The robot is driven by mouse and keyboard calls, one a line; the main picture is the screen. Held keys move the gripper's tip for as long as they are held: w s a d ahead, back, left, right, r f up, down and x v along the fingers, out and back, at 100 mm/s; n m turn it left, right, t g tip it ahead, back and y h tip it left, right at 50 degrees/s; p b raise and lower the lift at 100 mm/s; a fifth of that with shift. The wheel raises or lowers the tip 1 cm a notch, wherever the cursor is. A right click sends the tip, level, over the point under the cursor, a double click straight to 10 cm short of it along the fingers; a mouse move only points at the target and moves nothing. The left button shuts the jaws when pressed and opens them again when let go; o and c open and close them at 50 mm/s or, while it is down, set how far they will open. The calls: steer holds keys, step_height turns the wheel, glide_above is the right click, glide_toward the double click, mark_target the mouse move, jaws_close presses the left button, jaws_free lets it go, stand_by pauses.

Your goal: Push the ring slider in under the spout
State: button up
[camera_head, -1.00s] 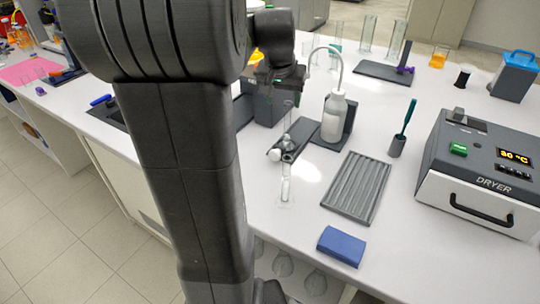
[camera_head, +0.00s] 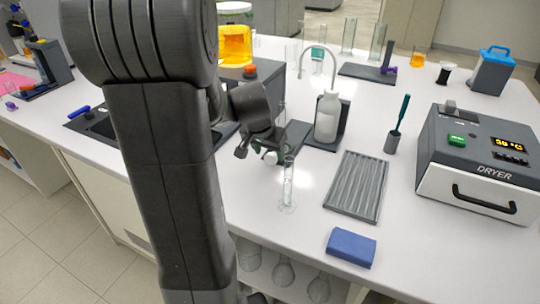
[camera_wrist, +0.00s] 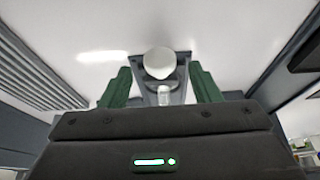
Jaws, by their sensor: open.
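A clear glass cylinder (camera_head: 288,184) stands at the rail's near end.
A grey ribbed tray (camera_head: 356,186) lies right of the rail, with a blue block (camera_head: 351,247) nearer the table edge. The dryer (camera_head: 482,160) is at the far right. An orange-filled vessel (camera_head: 235,45) stands behind my arm.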

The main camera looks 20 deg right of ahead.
steer(key=shift+x, duration=1.4)
